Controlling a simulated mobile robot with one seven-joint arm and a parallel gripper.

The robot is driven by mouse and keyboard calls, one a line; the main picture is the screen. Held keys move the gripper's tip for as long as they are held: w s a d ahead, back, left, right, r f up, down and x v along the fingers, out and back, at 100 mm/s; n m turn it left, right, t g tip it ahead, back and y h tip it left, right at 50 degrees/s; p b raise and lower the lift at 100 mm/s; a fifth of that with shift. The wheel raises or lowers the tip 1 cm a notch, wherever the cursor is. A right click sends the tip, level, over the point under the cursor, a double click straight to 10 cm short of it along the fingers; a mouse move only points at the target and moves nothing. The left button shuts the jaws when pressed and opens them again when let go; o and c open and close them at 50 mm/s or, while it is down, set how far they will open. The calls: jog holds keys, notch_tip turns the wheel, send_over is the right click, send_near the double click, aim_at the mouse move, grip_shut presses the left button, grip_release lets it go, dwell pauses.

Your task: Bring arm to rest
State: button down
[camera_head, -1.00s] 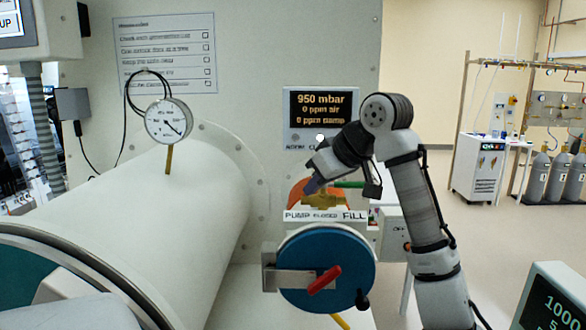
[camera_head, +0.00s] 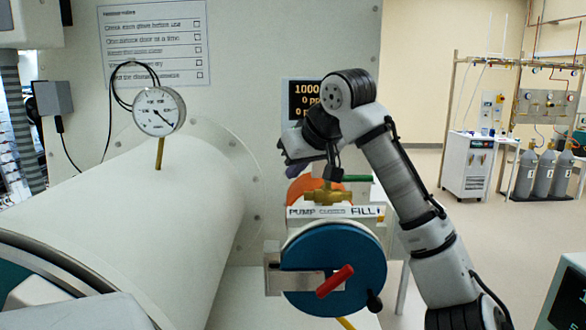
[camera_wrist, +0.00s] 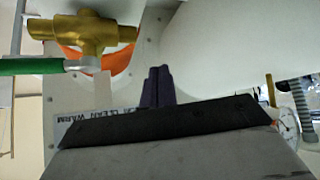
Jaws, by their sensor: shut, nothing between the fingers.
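My arm rises from the lower right of the head view and bends over at its elbow. My gripper (camera_head: 293,168) hangs at its end, above and left of the brass valve (camera_head: 327,194). In the wrist view my gripper (camera_wrist: 158,72) shows as two dark fingers pressed together with nothing between them. The brass valve (camera_wrist: 92,32) with its green handle (camera_wrist: 32,66) is at the upper left there, apart from the fingers. My forearm hides part of the pressure display (camera_head: 306,98).
The large white cylinder (camera_head: 150,220) with a dial gauge (camera_head: 158,111) lies left of my gripper. Below the valve is a round blue door (camera_head: 335,262) with a red handle (camera_head: 335,281). Open floor lies to the right, before the gas cylinders (camera_head: 545,172).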

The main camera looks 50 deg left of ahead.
jog(key=shift+w+a+r, duration=0.15)
jog(key=shift+a+r, duration=0.25)
jog(key=shift+a, duration=0.35)
jog(key=shift+f, duration=0.1)
